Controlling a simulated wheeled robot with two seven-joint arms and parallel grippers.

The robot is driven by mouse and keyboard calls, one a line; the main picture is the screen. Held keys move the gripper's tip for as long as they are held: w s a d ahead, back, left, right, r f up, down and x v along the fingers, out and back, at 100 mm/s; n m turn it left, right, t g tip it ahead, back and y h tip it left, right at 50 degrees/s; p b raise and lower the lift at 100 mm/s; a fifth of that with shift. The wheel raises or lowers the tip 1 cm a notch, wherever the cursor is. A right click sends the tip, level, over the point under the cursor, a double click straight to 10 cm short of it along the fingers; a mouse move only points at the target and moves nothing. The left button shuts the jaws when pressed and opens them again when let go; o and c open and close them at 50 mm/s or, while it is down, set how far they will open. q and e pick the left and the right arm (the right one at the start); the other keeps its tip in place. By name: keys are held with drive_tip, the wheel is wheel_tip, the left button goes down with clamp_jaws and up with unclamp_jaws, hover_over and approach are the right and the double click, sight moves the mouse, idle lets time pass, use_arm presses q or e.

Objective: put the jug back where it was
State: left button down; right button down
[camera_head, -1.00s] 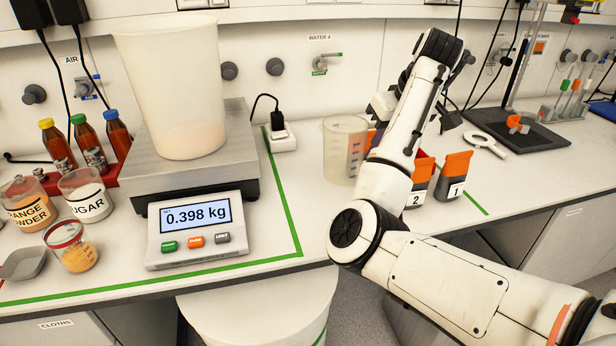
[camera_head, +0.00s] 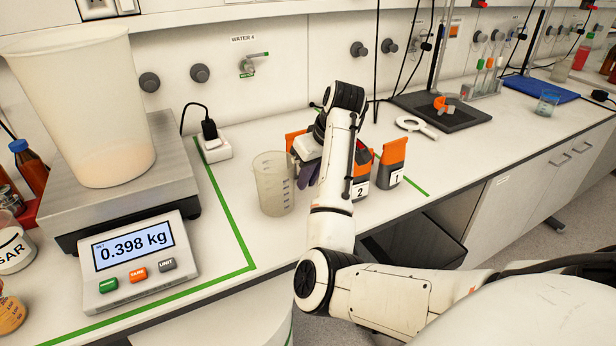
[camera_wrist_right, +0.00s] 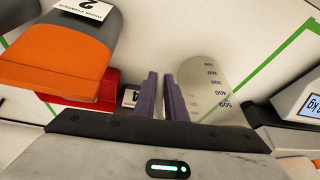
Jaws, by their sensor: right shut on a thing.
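The jug (camera_head: 273,187) is a clear measuring jug with graduation marks. It appears upright on the white bench, to the right of the green tape line. In the right wrist view, the jug (camera_wrist_right: 206,88) is just right of the fingers. My right gripper (camera_head: 308,174) reaches down at the jug's right side, partly hidden by my own arm. Its purple fingers (camera_wrist_right: 165,98) are nearly together and shut on the jug at its near side. The gripped part, likely the handle, is mostly hidden between them. My left gripper is not in view.
Orange-topped grey containers marked 2 (camera_head: 360,188) and 1 (camera_head: 392,163) stand close right of the gripper. The scale (camera_head: 140,262), reading 0.398 kg, bears a big beaker (camera_head: 85,110) on the left. A white socket block (camera_head: 214,147) lies behind. Bench in front of the jug is clear.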

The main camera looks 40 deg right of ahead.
drive_tip(key=c, duration=1.8)
unclamp_jaws()
drive_tip(key=shift+f, duration=0.1)
drive_tip(key=v, duration=1.2)
